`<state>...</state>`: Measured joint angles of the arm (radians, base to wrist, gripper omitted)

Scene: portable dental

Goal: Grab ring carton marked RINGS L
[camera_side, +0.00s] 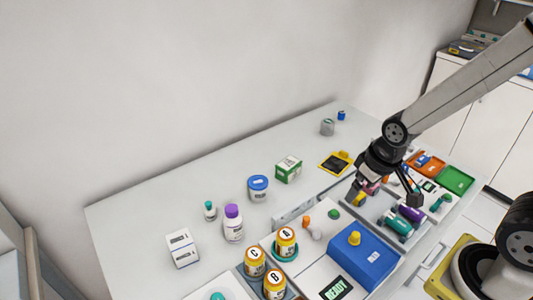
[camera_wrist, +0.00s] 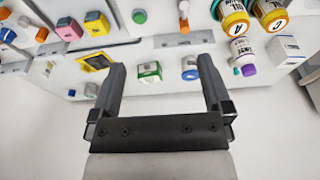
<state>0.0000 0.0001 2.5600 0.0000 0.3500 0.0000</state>
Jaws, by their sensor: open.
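I cannot read RINGS L on any box. A small green-and-white carton (camera_side: 288,169) stands on the table behind the trays; it also shows between my fingers in the wrist view (camera_wrist: 149,72), some way beyond them. A white carton (camera_side: 182,249) with dark print stands at the table's left; it also shows at the right of the wrist view (camera_wrist: 284,47). A pink box (camera_wrist: 69,29) and a yellow box (camera_wrist: 97,23) lie in a tray compartment. My gripper (camera_side: 384,196) is open and empty above the trays; its fingers (camera_wrist: 162,70) show wide apart.
Orange-labelled jars (camera_side: 286,242), a purple-capped bottle (camera_side: 233,223) and a blue-lidded tub (camera_side: 258,188) stand left of my gripper. A blue box with a yellow knob (camera_side: 366,262) is in front. A yellow-and-black item (camera_side: 335,162) lies behind. The table's back left is clear.

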